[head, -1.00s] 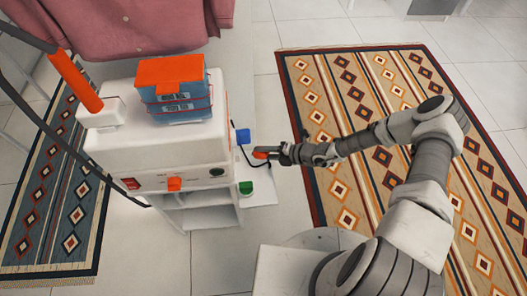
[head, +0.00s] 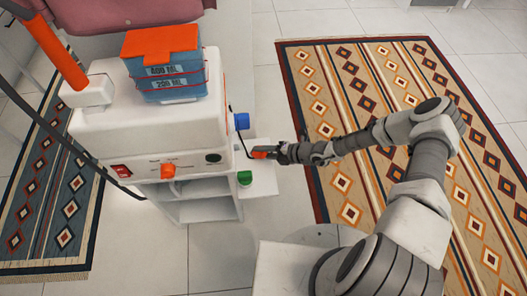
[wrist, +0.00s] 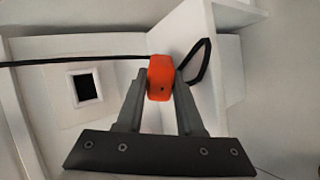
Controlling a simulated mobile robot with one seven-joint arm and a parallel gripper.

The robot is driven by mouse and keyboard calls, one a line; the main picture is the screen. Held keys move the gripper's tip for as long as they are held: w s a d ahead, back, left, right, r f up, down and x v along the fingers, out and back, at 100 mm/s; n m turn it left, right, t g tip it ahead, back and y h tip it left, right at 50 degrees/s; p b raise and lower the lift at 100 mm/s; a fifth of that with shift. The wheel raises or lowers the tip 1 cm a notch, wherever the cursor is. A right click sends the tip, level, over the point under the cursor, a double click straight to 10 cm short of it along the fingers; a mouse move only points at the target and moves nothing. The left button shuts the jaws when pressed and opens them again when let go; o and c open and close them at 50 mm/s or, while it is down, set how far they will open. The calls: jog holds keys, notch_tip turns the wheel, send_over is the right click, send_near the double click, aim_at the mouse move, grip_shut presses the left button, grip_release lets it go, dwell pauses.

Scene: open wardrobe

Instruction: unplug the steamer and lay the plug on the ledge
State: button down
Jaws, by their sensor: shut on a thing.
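The steamer (head: 140,127) is a white box with a blue water tank and orange lid on top. My gripper (head: 275,153) is to its right, shut on the orange plug (head: 259,153). In the wrist view the orange plug (wrist: 161,77) sits between the two fingertips (wrist: 160,88). A black cord (wrist: 75,61) runs left from it, and a black loop shows on its right. A black square socket opening (wrist: 85,87) in a pale plate is left of the plug and apart from it. The white ledge (head: 262,184) juts from the steamer's right side, below the plug in the picture.
A blue block (head: 241,121) and a green block (head: 244,178) are at the steamer's right side. An orange handle (head: 55,48) and dark hose stand at the left. Patterned rugs (head: 340,70) lie on the tiled floor. Pink cloth (head: 120,14) hangs behind.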

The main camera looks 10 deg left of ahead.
jog(key=shift+c, duration=2.3)
grip_release()
jog(key=shift+o, duration=0.9)
jog(key=shift+f, duration=0.1)
jog(key=shift+d+f, duration=0.1)
jog(key=shift+f, duration=0.05)
jog(key=d+r+p, duration=0.3)
jog(key=r+p, duration=0.3)
jog(key=r, duration=0.1)
jog(key=shift+s+r, duration=0.25)
jog(key=shift+s, duration=0.2)
jog(key=shift+d+r, duration=0.1)
